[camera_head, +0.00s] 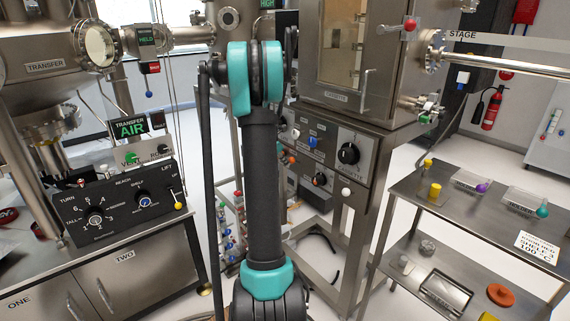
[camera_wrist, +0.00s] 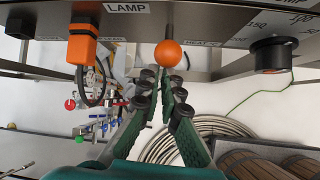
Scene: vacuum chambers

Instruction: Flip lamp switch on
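In the wrist view, the LAMP label (camera_wrist: 127,8) is on the metal panel at the top. An orange ball-ended knob (camera_wrist: 168,53) lies below and right of it, and an orange block-shaped handle (camera_wrist: 82,48) to its left. Which one is the lamp switch, and its position, I cannot tell for sure. The orange ball appears just beyond the fingertips, roughly in line with the gap; no contact is visible. In the head view my arm hides the gripper.
The control panel (camera_head: 373,150) has a large black knob (camera_head: 348,153) and a blue switch (camera_head: 312,141). In the wrist view, a black knob (camera_wrist: 273,55) is at right and a coiled hose (camera_wrist: 205,130) lies below. A shelf cart (camera_head: 450,215) stands at right.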

